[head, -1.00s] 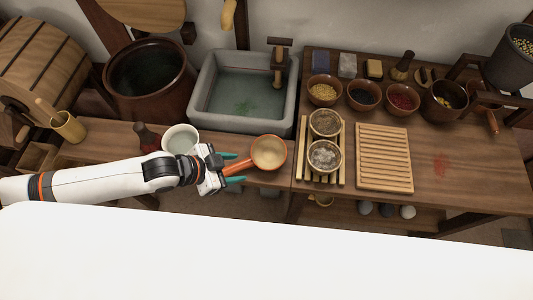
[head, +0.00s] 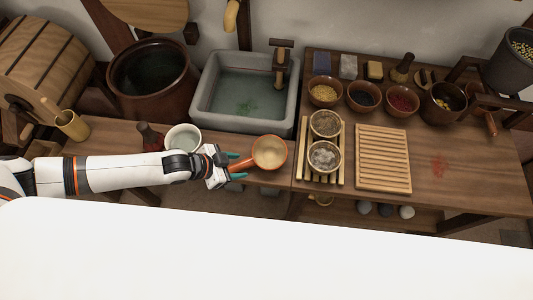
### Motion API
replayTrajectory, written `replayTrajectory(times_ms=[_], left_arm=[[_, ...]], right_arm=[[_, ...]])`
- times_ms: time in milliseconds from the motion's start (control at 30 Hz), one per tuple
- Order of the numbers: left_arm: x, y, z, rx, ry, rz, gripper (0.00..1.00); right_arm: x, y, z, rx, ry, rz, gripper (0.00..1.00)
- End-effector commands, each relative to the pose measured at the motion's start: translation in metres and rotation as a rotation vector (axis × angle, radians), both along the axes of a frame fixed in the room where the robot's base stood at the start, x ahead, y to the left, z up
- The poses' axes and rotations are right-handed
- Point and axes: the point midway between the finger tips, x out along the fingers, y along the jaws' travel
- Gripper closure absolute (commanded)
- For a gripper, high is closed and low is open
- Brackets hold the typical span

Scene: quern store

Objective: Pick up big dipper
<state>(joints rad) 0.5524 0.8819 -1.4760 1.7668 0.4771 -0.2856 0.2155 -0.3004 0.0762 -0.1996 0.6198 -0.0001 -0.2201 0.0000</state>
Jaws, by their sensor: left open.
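An orange-brown round dipper (head: 269,153) with a pale inside stands on the wooden counter, left of the counter's seam. Its short handle points left, towards my left gripper (head: 235,165). My left gripper is open, its teal fingertips on either side of the handle. I cannot tell whether they touch it. A darker brown pan-like vessel with a handle (head: 443,103) stands at the far right. My right gripper is not in view.
A white bowl (head: 183,139) stands close behind my left gripper. A stone sink (head: 205,108) lies behind the dipper. Two small bowls on a slatted rack (head: 325,181) stand to its right, then a slatted board (head: 383,158). Several spice bowls line the back.

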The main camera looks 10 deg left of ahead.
Motion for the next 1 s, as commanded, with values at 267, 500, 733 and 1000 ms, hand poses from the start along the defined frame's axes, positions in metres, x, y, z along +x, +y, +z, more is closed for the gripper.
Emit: replayTrajectory(times_ms=[267,500,733,1000], left_arm=[[0.011,-0.016,-0.018,0.0,0.0,0.0,0.5],[0.011,-0.016,-0.018,0.0,0.0,0.0,0.59],[0.011,-0.016,-0.018,0.0,0.0,0.0,0.97],[0.011,-0.016,-0.017,-0.001,-0.002,-0.001,1.0]], right_arm=[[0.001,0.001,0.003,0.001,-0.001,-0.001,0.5],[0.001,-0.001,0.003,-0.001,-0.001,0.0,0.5],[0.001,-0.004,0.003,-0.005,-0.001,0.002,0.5],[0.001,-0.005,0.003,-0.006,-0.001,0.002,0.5]])
